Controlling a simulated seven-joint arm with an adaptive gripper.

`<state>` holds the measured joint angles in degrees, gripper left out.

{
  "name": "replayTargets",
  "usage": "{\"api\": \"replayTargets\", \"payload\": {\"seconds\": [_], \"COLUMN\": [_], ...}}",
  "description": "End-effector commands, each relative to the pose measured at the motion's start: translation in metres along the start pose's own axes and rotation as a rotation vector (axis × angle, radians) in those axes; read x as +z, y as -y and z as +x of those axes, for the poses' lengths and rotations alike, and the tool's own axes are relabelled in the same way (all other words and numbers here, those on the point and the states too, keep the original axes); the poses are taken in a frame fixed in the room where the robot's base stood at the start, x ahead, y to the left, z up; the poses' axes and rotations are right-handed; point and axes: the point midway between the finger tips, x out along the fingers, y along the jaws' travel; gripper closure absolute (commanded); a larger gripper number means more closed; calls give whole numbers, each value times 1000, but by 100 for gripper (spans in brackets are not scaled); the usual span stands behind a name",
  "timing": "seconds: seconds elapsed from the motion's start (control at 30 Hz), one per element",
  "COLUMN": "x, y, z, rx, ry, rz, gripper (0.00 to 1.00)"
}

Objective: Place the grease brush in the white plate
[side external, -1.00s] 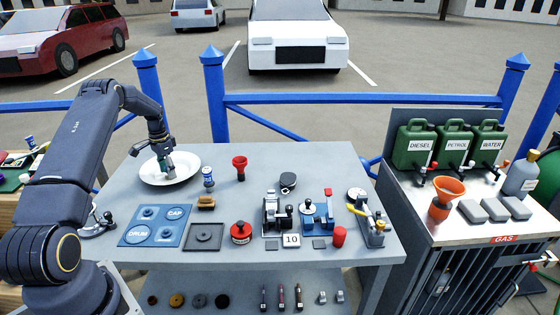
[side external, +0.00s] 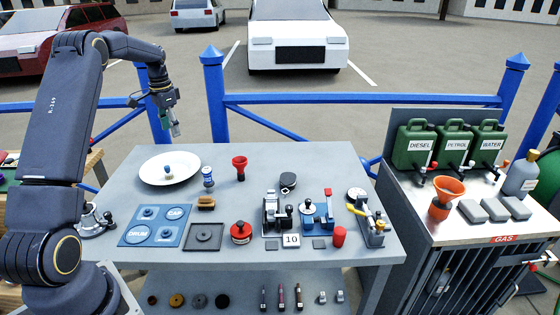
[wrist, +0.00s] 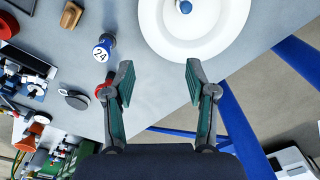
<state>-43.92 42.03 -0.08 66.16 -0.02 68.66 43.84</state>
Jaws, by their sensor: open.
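The white plate (side external: 188,176) lies on the grey table at its back left; part of it shows at the top of the wrist view (wrist: 228,40). A small blue object with a pale part (side external: 168,170) sits inside the plate, and its blue part also shows in the wrist view (wrist: 184,6). It may be the grease brush, but it is too small to tell. My gripper (side external: 175,131) is raised above the back edge of the table, apart from the plate. In the wrist view its two green fingers (wrist: 160,83) are spread with nothing between them.
A brown block (side external: 206,202) and a blue mat (side external: 134,235) lie in front. A blue fence (side external: 300,100) runs behind the table.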

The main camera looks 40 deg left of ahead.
Motion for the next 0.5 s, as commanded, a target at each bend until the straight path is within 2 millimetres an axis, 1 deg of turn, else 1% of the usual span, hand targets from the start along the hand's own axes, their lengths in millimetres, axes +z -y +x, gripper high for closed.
{"api": "replayTargets", "payload": {"seconds": [0.03, 0.07, 0.1, 0.13, 0.17, 0.2, 0.27, 0.3, 0.33, 0.37, 0.4, 0.47, 0.5], "x": [-9, -12, -13, -12, -9, -3, 10, 22, 32, 43, 59, 84, 101], "y": [-31, -51, -78, -99, -120, -147, -186, -212, -230, -247, -268, -297, -313], "z": [-30, -44, -65, -79, -92, -107, -126, -136, -142, -147, -152, -154, -153], "rx": [-20, -28, -40, -48, -54, -60, -67, -67, -67, -65, -60, -49, -39], "ry": [-28, -42, -66, -84, -103, -128, -169, -197, -218, -239, -268, -309, -334], "rz": [12, 13, 14, 14, 14, 12, 11, 12, 11, 11, 9, 8, 8], "gripper": [44, 44, 44, 44, 44, 44, 44, 44, 44, 44, 44, 44, 44]}}
